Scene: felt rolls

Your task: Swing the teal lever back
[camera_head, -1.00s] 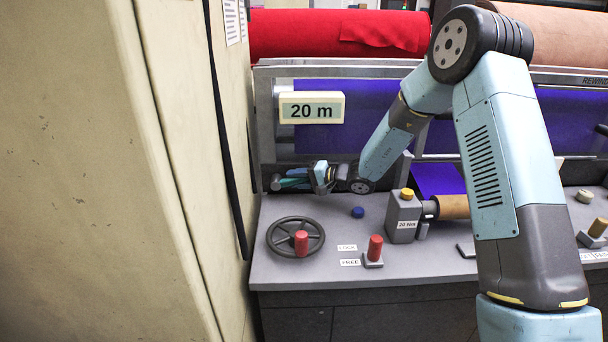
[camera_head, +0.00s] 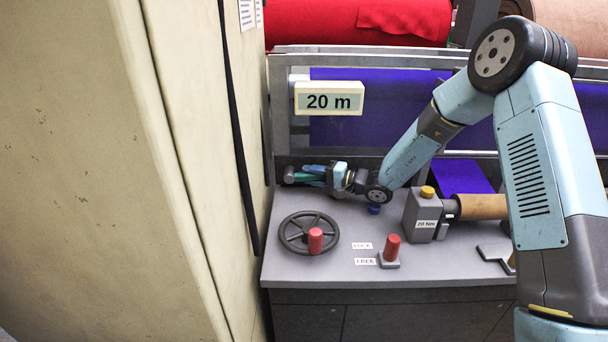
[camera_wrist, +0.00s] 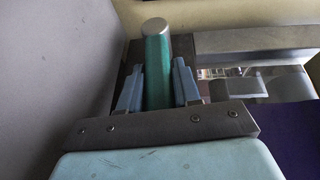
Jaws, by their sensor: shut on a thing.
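The teal lever (camera_wrist: 158,75) stands between the two blue fingers of my gripper (camera_wrist: 158,90) in the wrist view, its grey rounded end showing beyond them. My gripper is shut on it. In the head view the lever (camera_head: 303,177) is small, at the back left of the grey bench, and my gripper (camera_head: 318,174) reaches it from the right. The lever's base and pivot are hidden.
A black handwheel (camera_head: 292,241) with a red knob, a red-topped lever (camera_head: 392,247) by LOCK and FREE labels, and a grey 20 Nm box (camera_head: 420,214) stand on the bench (camera_head: 340,272). A tall beige cabinet (camera_head: 90,170) stands close on the left.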

